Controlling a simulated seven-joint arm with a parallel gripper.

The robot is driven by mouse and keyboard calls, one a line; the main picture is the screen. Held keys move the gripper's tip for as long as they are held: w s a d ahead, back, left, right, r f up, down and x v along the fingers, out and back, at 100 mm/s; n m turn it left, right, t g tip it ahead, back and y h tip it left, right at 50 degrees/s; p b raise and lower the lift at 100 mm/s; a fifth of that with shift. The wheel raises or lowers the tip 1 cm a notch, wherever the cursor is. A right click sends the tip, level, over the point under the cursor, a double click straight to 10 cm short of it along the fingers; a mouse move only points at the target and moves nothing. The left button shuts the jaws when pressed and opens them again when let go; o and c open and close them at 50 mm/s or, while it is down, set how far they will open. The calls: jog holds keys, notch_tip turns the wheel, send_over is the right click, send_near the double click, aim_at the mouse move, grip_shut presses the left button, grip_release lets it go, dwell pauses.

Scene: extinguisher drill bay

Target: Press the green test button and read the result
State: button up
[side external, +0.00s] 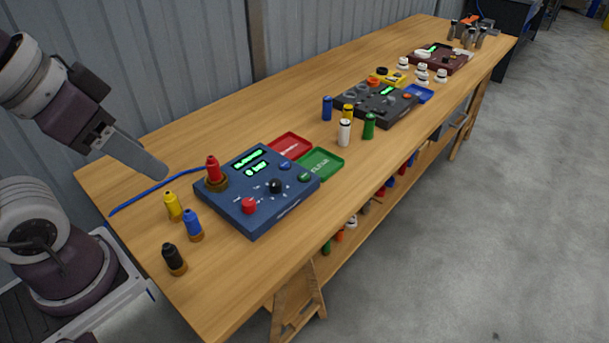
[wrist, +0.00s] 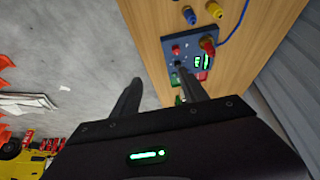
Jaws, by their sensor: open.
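A blue test box (side external: 250,221) lies on the bench and also shows in the wrist view (wrist: 171,39). A green button (side external: 304,177) is near its right edge. Its lit display (side external: 250,160) has two green lines; the lower seems to read "0 bar", the upper is too small to read. The box also carries a red button (side external: 249,205), a black knob (side external: 275,187) and a blue button (side external: 286,165). A red extinguisher (side external: 213,170) stands upright at its back-left corner. My gripper (wrist: 158,75) is open and empty, left of and above the box in the side view.
Yellow (side external: 173,206), blue (side external: 193,225) and black (side external: 173,259) extinguishers stand left of the box. A red tray (side external: 290,145) and a green tray (side external: 320,163) adjoin it. A blue cable (side external: 150,190) crosses the wooden bench. A dark box (side external: 375,105) stands farther along.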

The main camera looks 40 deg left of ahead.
grip_shut()
dwell(1.6)
